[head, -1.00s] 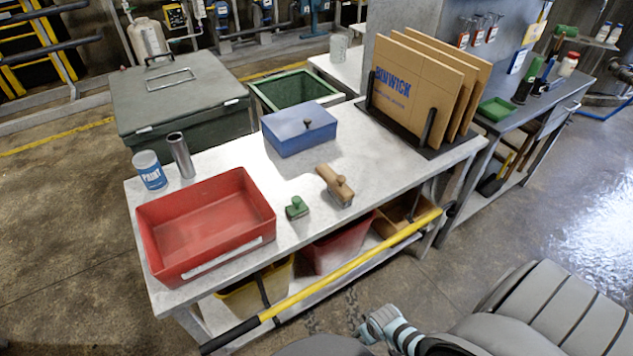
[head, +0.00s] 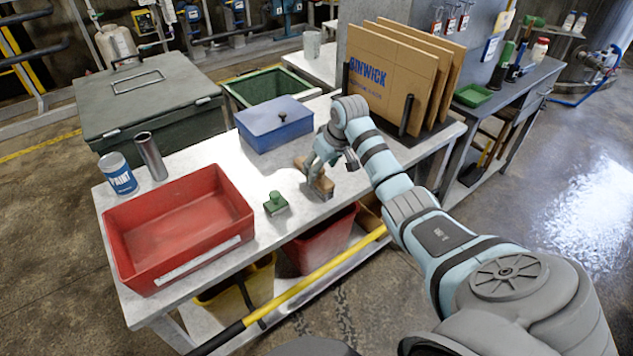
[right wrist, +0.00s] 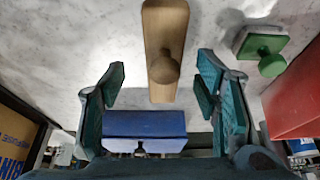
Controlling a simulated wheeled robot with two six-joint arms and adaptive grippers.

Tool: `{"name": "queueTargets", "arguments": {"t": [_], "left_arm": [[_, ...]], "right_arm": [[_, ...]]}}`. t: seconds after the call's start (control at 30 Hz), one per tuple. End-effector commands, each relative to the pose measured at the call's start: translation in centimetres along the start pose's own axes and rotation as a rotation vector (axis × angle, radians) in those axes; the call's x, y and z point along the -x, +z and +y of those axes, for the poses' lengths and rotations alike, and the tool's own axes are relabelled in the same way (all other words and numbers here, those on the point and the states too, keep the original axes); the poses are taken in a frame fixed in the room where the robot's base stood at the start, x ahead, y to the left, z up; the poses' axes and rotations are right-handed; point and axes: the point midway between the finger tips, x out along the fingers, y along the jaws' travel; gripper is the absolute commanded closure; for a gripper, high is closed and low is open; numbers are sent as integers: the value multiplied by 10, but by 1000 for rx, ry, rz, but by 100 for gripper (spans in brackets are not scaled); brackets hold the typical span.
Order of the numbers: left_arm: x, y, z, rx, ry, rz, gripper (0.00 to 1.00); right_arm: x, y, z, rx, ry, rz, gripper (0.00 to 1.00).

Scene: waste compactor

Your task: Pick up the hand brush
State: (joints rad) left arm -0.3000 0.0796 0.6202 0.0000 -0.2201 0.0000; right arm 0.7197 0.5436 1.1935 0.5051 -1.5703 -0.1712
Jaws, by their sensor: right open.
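The hand brush (head: 322,187), a long wooden block with a round knob, lies on the light-topped table in the head view, partly covered by my right gripper. It also shows in the right wrist view (right wrist: 160,35), its knob facing the camera. My right gripper (head: 330,166) is open and empty over the brush. In the right wrist view its two fingers (right wrist: 160,88) stand apart on either side of the brush's knobbed end, with no contact visible. My left gripper is not in view.
A small green knobbed block (head: 276,203) and a red tray (head: 140,284) are left of the brush. A blue lidded box (head: 275,131) stands behind it. Cardboard sheets (head: 390,80) stand in a rack at right. A yellow bar (head: 320,278) runs along the front edge.

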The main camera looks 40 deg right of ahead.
Motion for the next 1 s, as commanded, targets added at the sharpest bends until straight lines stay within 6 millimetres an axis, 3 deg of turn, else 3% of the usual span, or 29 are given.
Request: {"name": "queueTargets", "arguments": {"t": [0.3, 0.57, 0.9, 1.0], "left_arm": [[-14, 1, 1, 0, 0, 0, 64], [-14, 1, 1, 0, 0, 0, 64], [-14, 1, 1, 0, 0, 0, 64], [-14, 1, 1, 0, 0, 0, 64]], "right_arm": [[-54, 6, -5, -1, 0, -1, 43], [-59, 4, -5, 1, 3, 1, 43], [-59, 4, -5, 1, 2, 1, 98], [-59, 4, -5, 1, 2, 1, 99]]}}
